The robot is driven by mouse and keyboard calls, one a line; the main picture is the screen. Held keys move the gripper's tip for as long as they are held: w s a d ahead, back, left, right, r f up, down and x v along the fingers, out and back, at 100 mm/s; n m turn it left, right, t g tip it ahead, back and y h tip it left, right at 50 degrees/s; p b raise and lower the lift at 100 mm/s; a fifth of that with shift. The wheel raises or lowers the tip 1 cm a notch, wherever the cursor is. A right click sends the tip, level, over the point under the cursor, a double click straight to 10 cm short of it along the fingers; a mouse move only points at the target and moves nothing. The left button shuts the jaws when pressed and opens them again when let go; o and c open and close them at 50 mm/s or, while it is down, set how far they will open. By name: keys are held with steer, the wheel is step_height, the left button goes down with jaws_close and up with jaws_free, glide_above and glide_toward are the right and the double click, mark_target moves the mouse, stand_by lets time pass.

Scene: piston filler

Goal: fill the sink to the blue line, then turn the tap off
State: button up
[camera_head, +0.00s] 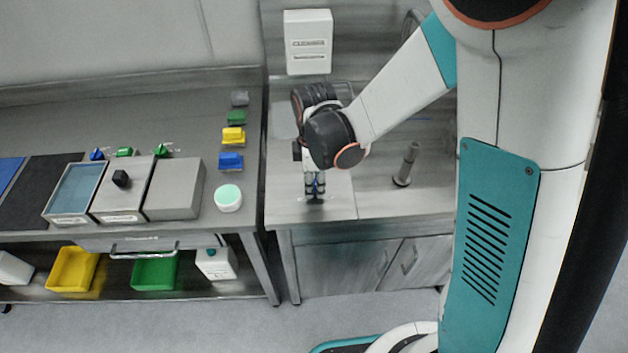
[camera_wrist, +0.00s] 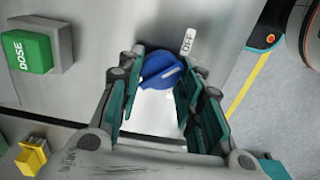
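A blue knob (camera_wrist: 162,72) with a white OFF label (camera_wrist: 189,41) is in the wrist view, on a grey metal face. My gripper (camera_wrist: 166,68) is open, with its teal-padded fingers on either side of the knob; I cannot tell whether either finger touches it. In the head view my gripper (camera_head: 315,188) points down over the right-hand counter, with a bit of blue between its fingertips. I cannot make out a sink, its blue line or running water for certain; my arm covers part of the counter.
A green DOSE button (camera_wrist: 27,52) and a yellow part (camera_wrist: 32,156) are left in the wrist view. In the head view, a grey upright post (camera_head: 407,163) stands right of my gripper. A basin with bluish contents (camera_head: 75,188) and a round white tub (camera_head: 228,198) are on the left bench.

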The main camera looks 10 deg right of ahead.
steer(key=shift+m, duration=0.4)
steer(key=m, duration=0.3)
steer(key=shift+m+b, duration=0.3)
steer(key=shift+b, duration=0.05)
steer(key=m, duration=0.4)
steer(key=shift+w+m+b, duration=0.1)
steer(key=shift+m+b, duration=0.2)
steer(key=m, duration=0.8)
steer(key=shift+d+m+b, duration=0.1)
steer(key=shift+m+b, duration=0.2)
steer(key=shift+m, duration=0.3)
steer(key=o, duration=1.1)
steer(key=shift+c, duration=0.2)
